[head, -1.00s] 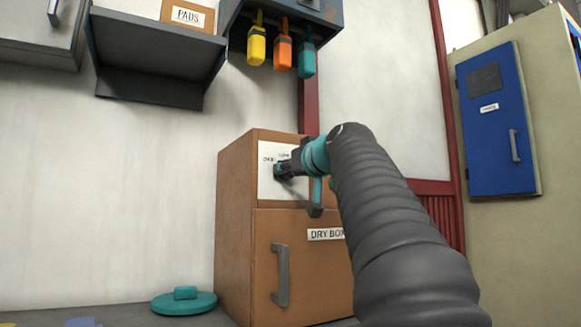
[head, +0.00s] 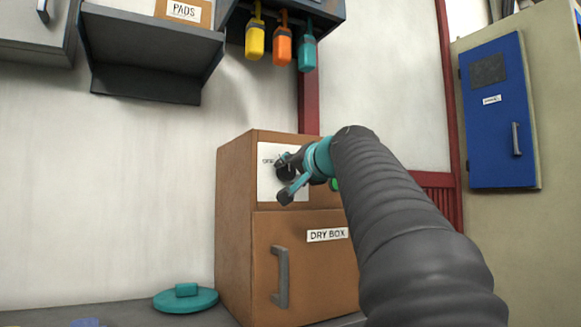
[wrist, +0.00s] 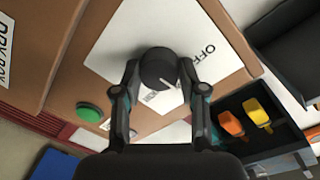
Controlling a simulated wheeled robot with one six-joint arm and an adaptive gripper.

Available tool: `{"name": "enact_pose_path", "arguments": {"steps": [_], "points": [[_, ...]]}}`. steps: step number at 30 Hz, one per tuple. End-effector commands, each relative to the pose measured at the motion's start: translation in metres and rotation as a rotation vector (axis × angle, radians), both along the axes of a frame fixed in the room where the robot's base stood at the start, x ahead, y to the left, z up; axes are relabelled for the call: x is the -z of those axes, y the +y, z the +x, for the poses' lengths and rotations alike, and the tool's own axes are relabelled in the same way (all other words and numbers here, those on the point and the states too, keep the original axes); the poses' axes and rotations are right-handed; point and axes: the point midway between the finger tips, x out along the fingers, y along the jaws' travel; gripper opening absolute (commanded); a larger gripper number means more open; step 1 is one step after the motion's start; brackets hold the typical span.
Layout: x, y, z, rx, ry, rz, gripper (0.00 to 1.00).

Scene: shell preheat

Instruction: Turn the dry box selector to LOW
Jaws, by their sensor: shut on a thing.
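The dry box (head: 236,225) is a brown cabinet with a "DRY BOX" label on its door. Its selector is a round dark knob (wrist: 157,66) on a white plate (wrist: 118,45), seen in the wrist view. My gripper (wrist: 158,74) is shut on the knob, one finger on each side. A light pointer mark on the knob faces the lower right, between the "OFF" print and a partly hidden label just below the knob.
A green button (wrist: 89,112) sits beside the plate. A teal lid (head: 186,301) lies on the counter left of the box. Yellow, orange and teal tools (head: 284,48) hang above. A blue wall panel (head: 499,110) is at the right.

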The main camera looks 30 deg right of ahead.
Motion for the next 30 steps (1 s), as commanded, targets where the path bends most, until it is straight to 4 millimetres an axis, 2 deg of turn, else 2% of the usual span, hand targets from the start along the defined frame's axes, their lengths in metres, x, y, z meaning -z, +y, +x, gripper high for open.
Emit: {"name": "enact_pose_path", "arguments": {"steps": [7,21,22,24,25,30], "points": [[-0.0009,-0.0002,0.0,0.001,0.001,0.062,0.07],[-0.0005,-0.0002,0.0,0.001,0.0,0.074,0.07],[-0.0005,-0.0002,0.0,0.001,0.0,0.074,0.47],[-0.0005,-0.0002,0.0,0.0,0.001,0.074,0.64],[-0.0005,-0.0002,0.0,0.0,0.001,0.074,0.67],[-0.0003,-0.0001,0.0001,0.001,0.002,0.074,0.67]]}}
